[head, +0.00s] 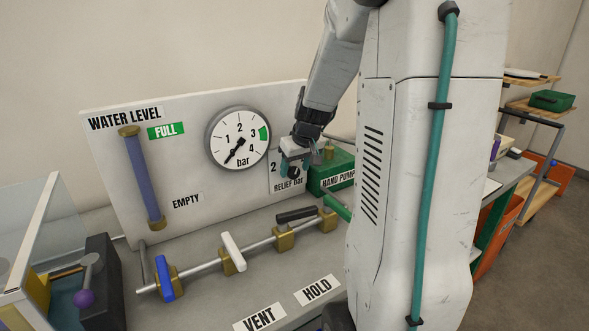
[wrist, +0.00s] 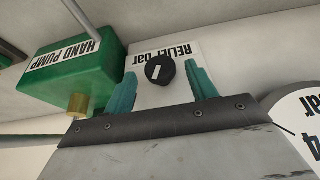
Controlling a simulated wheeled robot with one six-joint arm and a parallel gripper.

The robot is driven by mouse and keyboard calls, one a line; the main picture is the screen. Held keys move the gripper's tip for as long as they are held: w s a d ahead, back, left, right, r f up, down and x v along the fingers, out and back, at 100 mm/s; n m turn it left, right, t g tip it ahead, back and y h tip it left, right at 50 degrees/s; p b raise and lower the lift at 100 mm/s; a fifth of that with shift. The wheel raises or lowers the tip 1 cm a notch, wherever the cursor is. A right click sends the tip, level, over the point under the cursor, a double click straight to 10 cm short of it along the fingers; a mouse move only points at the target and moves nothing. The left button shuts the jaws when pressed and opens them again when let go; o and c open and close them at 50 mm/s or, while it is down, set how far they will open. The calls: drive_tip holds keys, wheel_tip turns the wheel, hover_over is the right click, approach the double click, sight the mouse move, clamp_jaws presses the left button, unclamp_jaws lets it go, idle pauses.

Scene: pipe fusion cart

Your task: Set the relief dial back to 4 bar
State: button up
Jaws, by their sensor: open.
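The relief dial (wrist: 160,70) is a round black knob with a white pointer mark on a white plate lettered RELIEF bar. In the wrist view it sits between the two green fingers of my gripper (wrist: 163,88), which is open around it; I cannot tell whether the fingers touch it. In the head view my gripper (head: 292,168) is at the relief plate (head: 285,186) and covers much of its scale. A 2 shows at the plate's left; the dial's setting cannot be read. The knob (head: 294,172) is partly hidden there.
The green hand pump box (head: 330,172) stands just right of the dial. A pressure gauge (head: 238,138) is to the left, its needle pointing to the lower left. Below, a pipe carries blue, white and black valve handles. The water level tube (head: 142,178) is at far left.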

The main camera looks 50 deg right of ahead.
drive_tip(key=shift+w+f, duration=0.2)
drive_tip(key=shift+f, duration=0.3)
drive_tip(key=c, duration=1)
drive_tip(key=shift+d, duration=0.15)
drive_tip(key=y, duration=0.2)
drive_tip(key=shift+s+d+m+t+y, duration=0.1)
drive_tip(key=shift+d+m+t+y, duration=0.2)
drive_tip(key=shift+t+y, duration=0.1)
drive_tip(key=shift+d+f+m+t+y, duration=0.1)
drive_tip(key=shift+m+t+y, duration=0.15)
drive_tip(key=shift+y, duration=0.75)
drive_tip(key=shift+d+f+m+t+y, duration=0.15)
drive_tip(key=shift+t+y, duration=0.2)
drive_tip(key=shift+y, duration=0.65)
